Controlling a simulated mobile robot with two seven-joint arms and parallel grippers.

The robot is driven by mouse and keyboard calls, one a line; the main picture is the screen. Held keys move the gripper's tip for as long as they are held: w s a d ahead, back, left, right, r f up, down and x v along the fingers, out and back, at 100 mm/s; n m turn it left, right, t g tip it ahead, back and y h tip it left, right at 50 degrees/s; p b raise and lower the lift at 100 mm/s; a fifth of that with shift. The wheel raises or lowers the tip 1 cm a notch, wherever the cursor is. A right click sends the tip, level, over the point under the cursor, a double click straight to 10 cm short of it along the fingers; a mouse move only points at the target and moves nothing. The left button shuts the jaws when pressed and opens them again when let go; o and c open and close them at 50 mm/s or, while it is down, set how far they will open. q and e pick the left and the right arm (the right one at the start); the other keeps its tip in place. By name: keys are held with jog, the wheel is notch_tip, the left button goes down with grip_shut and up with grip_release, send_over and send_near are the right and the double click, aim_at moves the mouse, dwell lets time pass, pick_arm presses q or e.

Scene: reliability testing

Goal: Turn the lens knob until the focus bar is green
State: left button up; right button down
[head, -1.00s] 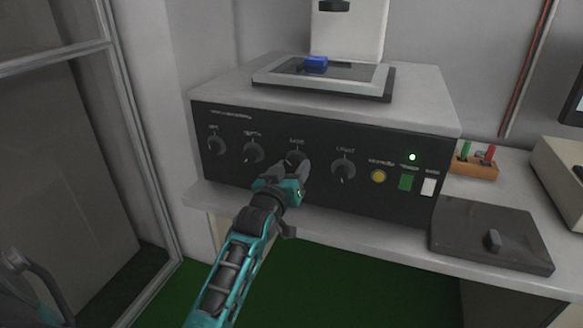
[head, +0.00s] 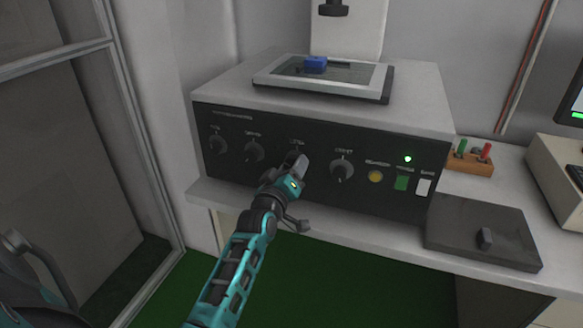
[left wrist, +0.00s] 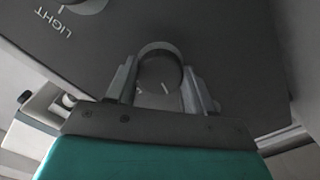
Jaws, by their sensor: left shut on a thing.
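My left gripper (head: 298,168) is at the front of the black panel, shut on the third knob from the left. In the left wrist view the dark round knob (left wrist: 160,68) sits between the two fingers (left wrist: 158,88), with white marks below it. The knob's label is too blurred to read, so I cannot confirm that it is the lens knob. At the right edge of the head view, a cut-off monitor (head: 575,98) shows a green bar (head: 578,115) low on its screen.
The light knob (head: 341,171) is just right of the gripped one; two more knobs are to the left. A lit green lamp (head: 407,159) and buttons are further right. A blue block (head: 316,64) lies on the stage on top. A dark flat box (head: 480,232) rests on the bench.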

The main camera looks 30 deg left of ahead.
pick_arm(q)
jog(key=shift+r, duration=0.15)
jog(key=o, duration=1)
jog(key=shift+o, duration=0.2)
jog(key=p+v, duration=0.6)
jog(key=v, duration=0.7)
jog(key=shift+w+a, duration=0.1)
